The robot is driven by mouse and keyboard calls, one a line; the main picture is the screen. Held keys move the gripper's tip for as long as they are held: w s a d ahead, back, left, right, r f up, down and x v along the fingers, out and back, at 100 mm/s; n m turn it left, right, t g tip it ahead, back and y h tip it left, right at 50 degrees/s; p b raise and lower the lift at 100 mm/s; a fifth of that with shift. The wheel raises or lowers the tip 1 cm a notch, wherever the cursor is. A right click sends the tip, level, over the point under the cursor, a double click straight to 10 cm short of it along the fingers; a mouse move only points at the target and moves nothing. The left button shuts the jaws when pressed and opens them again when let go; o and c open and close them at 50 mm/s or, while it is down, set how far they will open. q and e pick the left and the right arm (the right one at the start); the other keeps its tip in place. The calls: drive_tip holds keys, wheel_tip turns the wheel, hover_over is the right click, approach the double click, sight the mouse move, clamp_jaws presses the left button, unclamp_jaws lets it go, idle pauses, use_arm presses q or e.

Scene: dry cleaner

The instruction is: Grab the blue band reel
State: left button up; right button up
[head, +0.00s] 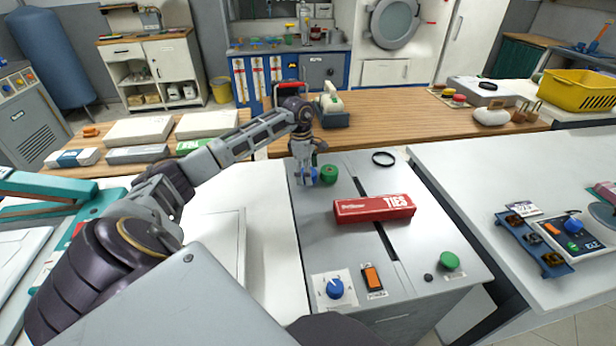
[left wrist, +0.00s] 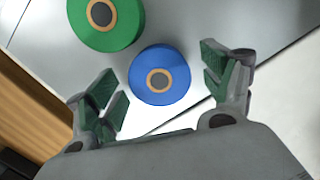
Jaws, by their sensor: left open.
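The blue band reel (left wrist: 180,72) lies flat on the grey machine top in the left wrist view, between the fingers of my left gripper (left wrist: 160,92). The fingers are open on either side of it, with gaps to the reel. In the head view the blue reel (head: 313,176) is partly hidden by my left gripper (head: 305,178), which points down over it. A green reel (head: 329,172) sits right beside the blue one and also shows in the left wrist view (left wrist: 128,30). My right gripper is not in view.
A red TIES box (head: 373,208) lies across the dark slot of the grey machine top (head: 310,235). A blue knob (head: 335,288), an orange switch (head: 372,277) and a green button (head: 450,260) are at the near edge.

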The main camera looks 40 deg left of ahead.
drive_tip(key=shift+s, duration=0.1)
use_arm(q)
drive_tip(key=c, duration=1.1)
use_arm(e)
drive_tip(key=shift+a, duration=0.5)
use_arm(q)
drive_tip(key=shift+r, duration=0.15)
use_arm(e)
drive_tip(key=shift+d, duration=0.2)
use_arm(q)
drive_tip(key=shift+r, duration=0.5)
wheel_tip(320, 180, up, 7)
drive_tip(key=shift+r+p, duration=0.2)
drive_tip(key=shift+p, duration=0.15)
drive_tip(key=shift+r, duration=0.7)
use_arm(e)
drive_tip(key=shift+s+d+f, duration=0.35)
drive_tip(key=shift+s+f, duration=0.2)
